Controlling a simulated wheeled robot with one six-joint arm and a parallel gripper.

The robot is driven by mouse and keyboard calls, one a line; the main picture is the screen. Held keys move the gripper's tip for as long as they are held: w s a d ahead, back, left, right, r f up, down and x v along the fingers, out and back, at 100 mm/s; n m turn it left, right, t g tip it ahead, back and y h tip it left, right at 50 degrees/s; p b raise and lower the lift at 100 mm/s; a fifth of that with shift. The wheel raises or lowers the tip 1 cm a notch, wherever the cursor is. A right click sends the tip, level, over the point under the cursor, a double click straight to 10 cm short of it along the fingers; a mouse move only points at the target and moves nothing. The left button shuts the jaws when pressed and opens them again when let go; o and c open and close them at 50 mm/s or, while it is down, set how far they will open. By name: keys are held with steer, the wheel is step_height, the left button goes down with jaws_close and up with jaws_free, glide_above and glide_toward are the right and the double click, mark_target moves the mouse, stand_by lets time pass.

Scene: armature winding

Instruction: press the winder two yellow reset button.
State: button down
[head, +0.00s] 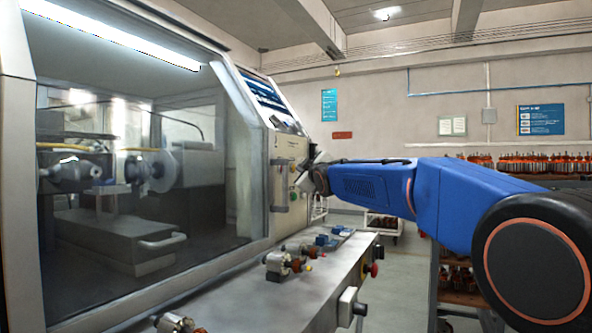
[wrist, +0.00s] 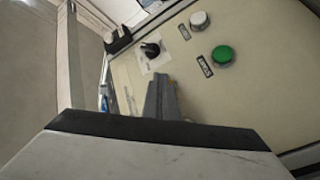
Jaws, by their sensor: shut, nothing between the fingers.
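My gripper (wrist: 161,96) is shut and empty in front of the winder's cream control panel (wrist: 245,105). In the wrist view the panel carries a green button (wrist: 222,56), a white button (wrist: 199,20) and a black selector knob (wrist: 151,50). In the head view the gripper (head: 313,172) is beside the panel (head: 282,158) on the right end of the winder. Whether it touches the panel I cannot tell.
The winder's glass guard (head: 140,190) fills the left. A bench (head: 310,293) in front holds several armatures and has a red knob (head: 375,269) on its edge. Racks of copper-wound parts (head: 530,164) stand at the right. Open floor (head: 405,270) lies between.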

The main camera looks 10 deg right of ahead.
stand_by(0.5)
steer(key=shift+s+d, duration=0.15)
stand_by(0.3)
steer(key=s+d, duration=0.3)
steer(key=d, duration=0.2)
steer(key=shift+s, duration=0.3)
stand_by(0.6)
